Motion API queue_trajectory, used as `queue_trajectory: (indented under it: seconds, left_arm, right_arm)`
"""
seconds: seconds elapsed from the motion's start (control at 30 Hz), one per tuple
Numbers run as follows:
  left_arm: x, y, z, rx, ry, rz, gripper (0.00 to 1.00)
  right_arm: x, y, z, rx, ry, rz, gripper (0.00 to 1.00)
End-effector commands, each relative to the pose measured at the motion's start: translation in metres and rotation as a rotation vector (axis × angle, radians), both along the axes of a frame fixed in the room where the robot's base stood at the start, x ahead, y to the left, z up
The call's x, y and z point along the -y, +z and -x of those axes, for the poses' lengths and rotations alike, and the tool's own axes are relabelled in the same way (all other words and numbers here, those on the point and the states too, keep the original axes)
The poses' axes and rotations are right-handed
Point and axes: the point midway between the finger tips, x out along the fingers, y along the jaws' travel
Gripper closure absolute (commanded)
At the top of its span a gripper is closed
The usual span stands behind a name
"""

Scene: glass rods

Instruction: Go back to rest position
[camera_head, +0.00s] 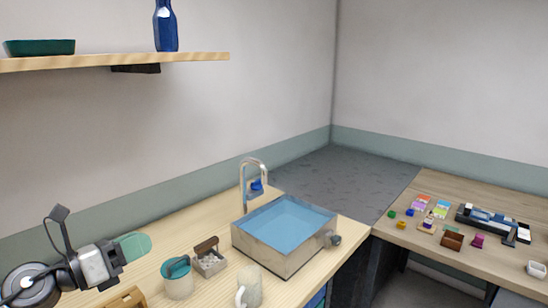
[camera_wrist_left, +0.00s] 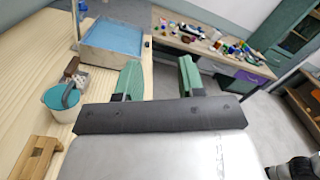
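My left gripper (camera_head: 133,248) is at the lower left in the head view, above the wooden counter. In the left wrist view its two green fingers (camera_wrist_left: 159,79) stand wide apart, with nothing between them. The fingers are clear of the things on the counter. My right gripper does not show in either view. No glass rod can be made out.
A basin of blue water (camera_head: 284,247) sits by a faucet (camera_head: 253,182). A white mug (camera_head: 249,288), a teal-topped pot (camera_head: 178,284), a small caddy (camera_head: 210,264) and a wooden block (camera_head: 122,300) stand nearby. Small items crowd the right table (camera_head: 478,190). A shelf (camera_head: 120,60) hangs upper left.

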Motion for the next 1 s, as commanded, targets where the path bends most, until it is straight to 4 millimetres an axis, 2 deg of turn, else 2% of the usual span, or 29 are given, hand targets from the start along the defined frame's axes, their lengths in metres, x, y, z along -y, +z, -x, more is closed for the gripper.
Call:
queue_trajectory:
  seconds: [0.1,0.17,0.27,0.37,0.43,0.57,0.6,0.7,0.8,1.0]
  left_arm:
    - [0.022,-0.012,0.004,-0.077,0.041,0.258,0.61]
    - [0.029,-0.020,0.006,-0.135,0.084,0.420,0.61]
    - [0.034,-0.044,0.013,-0.280,0.206,0.748,0.61]
    - [0.028,-0.083,0.026,-0.468,0.392,1.088,0.61]
    - [0.022,-0.117,0.042,-0.611,0.551,1.305,0.61]
    - [0.015,-0.188,0.091,-0.881,0.897,1.640,0.61]
    - [0.015,-0.206,0.108,-0.952,1.000,1.714,0.61]
    - [0.019,-0.241,0.149,-1.101,1.228,1.846,0.61]
    - [0.025,-0.264,0.187,-1.215,1.421,1.928,0.61]
    - [0.041,-0.291,0.254,-1.400,1.760,2.015,0.61]
  right_arm:
    - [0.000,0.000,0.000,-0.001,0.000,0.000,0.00]
    - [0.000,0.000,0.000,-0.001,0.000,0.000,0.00]
    - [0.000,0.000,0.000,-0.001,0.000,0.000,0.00]
    - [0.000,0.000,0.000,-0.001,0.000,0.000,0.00]
    - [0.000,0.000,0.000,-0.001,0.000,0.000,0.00]
    - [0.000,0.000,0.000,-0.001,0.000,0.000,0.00]
    - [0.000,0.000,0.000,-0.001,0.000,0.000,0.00]
    - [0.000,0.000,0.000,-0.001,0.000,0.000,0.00]
    - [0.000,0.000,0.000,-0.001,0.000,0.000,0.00]
    - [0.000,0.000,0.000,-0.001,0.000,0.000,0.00]
